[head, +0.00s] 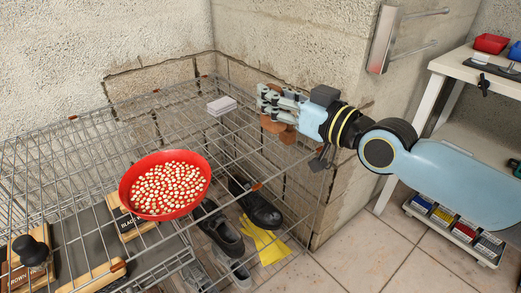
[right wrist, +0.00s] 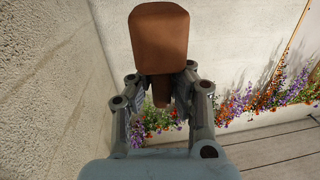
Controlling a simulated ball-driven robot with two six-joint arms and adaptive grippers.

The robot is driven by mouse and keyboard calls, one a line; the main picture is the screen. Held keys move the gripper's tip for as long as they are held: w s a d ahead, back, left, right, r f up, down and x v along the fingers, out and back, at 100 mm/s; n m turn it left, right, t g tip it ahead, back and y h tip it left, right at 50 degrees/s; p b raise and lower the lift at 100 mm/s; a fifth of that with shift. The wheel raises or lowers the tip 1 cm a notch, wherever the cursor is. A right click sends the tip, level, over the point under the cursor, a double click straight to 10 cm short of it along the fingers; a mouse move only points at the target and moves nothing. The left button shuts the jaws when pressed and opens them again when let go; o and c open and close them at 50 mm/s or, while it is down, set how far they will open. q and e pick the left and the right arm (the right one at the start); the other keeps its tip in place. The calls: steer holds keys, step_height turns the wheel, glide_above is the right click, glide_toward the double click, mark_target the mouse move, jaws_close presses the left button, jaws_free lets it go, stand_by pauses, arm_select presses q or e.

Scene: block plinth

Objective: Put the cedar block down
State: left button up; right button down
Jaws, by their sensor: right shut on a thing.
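The cedar block (right wrist: 158,38) is a reddish-brown block with rounded edges, held between the fingers of my right gripper (right wrist: 160,82). In the head view, the right gripper (head: 267,100) reaches in from the right, over the back right of a wire rack (head: 72,117). Brown parts of the block (head: 272,125) show below its fingers, which partly hide it. The block appears to be above the rack's top level, but I cannot tell whether it touches anything. My left gripper is not in view.
A red bowl (head: 127,190) of pale round pieces stands on the rack. A small pale stack (head: 221,105) lies left of the gripper.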

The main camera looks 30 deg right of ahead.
steer(key=d+f+h, duration=0.1)
steer(key=d+f, duration=0.3)
steer(key=f, duration=0.2)
steer(key=shift+s+m+t+h, duration=0.25)
steer(key=shift+m+t+h, duration=0.05)
steer(key=shift+m, duration=0.1)
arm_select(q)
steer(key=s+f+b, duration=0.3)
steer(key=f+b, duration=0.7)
arm_select(e)
steer(key=w+f+b, duration=0.2)
steer(key=w, duration=0.2)
steer(key=w+d+f+b, duration=0.1)
steer(key=w+f, duration=0.2)
steer(key=w+f+b, duration=0.2)
steer(key=w, duration=0.2)
steer(key=shift+w+d+f+b, duration=0.2)
steer(key=shift+w+d+b, duration=0.1)
steer(key=shift+d+b, duration=0.1)
step_height(320, 180, down, 3)
steer(key=shift+f+b, duration=0.1)
steer(key=shift+b, duration=0.95)
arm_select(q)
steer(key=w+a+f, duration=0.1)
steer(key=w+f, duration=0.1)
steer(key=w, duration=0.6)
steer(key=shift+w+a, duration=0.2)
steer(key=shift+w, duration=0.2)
